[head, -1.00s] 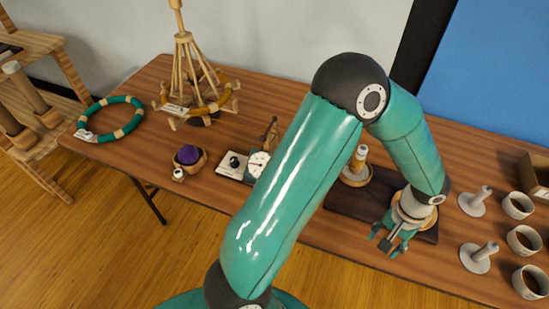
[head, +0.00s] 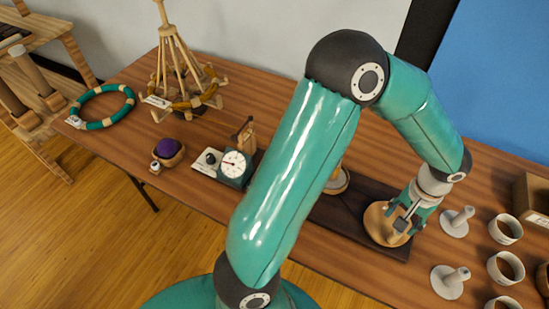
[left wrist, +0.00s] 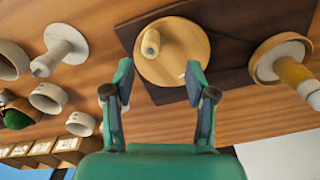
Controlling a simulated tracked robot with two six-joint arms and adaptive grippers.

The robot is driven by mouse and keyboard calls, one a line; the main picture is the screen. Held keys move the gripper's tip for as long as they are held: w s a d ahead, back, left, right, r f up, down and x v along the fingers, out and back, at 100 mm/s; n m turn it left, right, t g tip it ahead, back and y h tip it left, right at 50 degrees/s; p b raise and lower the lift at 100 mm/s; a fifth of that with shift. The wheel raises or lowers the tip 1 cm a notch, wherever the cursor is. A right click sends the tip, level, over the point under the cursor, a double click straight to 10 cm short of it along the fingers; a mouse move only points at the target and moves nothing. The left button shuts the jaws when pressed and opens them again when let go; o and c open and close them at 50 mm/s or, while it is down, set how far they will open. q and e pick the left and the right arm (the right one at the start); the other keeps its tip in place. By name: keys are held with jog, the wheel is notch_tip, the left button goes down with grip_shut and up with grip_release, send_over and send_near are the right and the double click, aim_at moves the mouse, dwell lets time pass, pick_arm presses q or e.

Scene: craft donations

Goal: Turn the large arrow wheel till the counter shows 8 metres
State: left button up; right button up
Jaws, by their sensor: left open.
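A round wooden wheel (head: 376,224) lies on a dark board on the table. In the left wrist view the wheel (left wrist: 190,42) carries an upright peg knob (left wrist: 150,42) and a small white mark near its edge. My left gripper (head: 403,222) is over the wheel's right side in the head view. In the left wrist view its fingers (left wrist: 160,72) are spread, with nothing between them and the knob beyond the tips. A teal counter box (head: 235,167) with a white round dial stands left of my arm; its reading is too small to tell. My right gripper is not in view.
A second round base with a yellow spool (left wrist: 292,75) stands beside the wheel. White spindles (head: 457,222) and several cups (head: 506,229) stand to the right. A purple ball in a bowl (head: 167,150), a teal ring (head: 85,124) and a wooden frame (head: 180,60) are at the left.

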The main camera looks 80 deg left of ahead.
aim_at(396, 235)
pick_arm(q)
jog(key=shift+w+d+f, duration=0.15)
jog(key=shift+d+f, duration=0.15)
jog(key=shift+f, duration=0.25)
jog(key=shift+w+d+f+b, duration=0.1)
jog(key=shift+w+f+b, duration=0.05)
jog(key=shift+f+b, duration=1.45)
jog(key=shift+w+d+f+b, duration=0.1)
jog(key=shift+f+b, duration=0.9)
jog(key=shift+f, duration=1.1)
